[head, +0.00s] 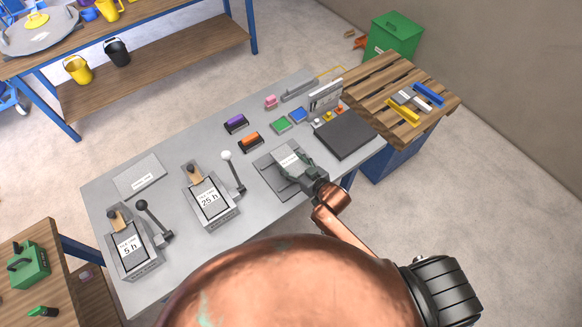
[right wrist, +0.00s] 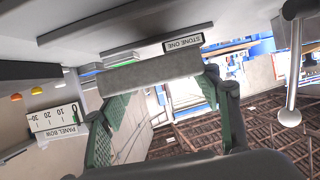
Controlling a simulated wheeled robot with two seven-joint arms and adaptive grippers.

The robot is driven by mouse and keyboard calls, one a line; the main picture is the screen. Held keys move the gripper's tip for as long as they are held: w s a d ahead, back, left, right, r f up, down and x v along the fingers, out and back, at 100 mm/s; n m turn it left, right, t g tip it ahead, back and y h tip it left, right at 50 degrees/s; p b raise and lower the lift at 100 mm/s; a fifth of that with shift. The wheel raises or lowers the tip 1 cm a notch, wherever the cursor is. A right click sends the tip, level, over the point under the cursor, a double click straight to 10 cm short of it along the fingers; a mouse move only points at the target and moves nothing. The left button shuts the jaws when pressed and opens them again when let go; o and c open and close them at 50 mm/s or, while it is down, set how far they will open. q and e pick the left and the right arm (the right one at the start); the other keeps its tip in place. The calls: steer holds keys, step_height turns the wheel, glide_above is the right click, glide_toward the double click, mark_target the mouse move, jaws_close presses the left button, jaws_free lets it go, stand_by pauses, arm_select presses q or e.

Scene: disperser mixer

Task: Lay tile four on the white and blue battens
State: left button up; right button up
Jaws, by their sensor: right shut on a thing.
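My right gripper (head: 300,168) is shut on a grey tile (right wrist: 150,74), its green-padded fingers on either side of it in the right wrist view (right wrist: 160,88). In the head view the tile has a white label, too small to read. It is over a grey stand (head: 263,168); I cannot tell whether it touches. A plate marked STONE ONE (right wrist: 183,43) shows close behind the tile. The white batten (head: 420,104) and the blue batten (head: 428,94) lie on the slatted wooden top at the right, beside a yellow batten (head: 403,111). My left gripper is not in view.
A dark flat plate (head: 346,137) lies between the stand and the wooden top. A small panel (head: 326,95) stands behind it. Two lever devices, marked 25 h (head: 209,202) and 5 h (head: 130,247), stand to the left. A green bin (head: 393,36) is beyond the wooden top.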

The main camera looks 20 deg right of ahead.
mark_target(291, 167)
steer(key=shift+w+a+f, duration=0.1)
steer(key=shift+w+f, duration=0.15)
steer(key=shift+w, duration=0.1)
steer(key=shift+f, duration=1.5)
steer(key=o, duration=1.6)
steer(key=shift+s+f, duration=0.1)
steer(key=shift+f, duration=0.1)
steer(key=shift+o, duration=0.2)
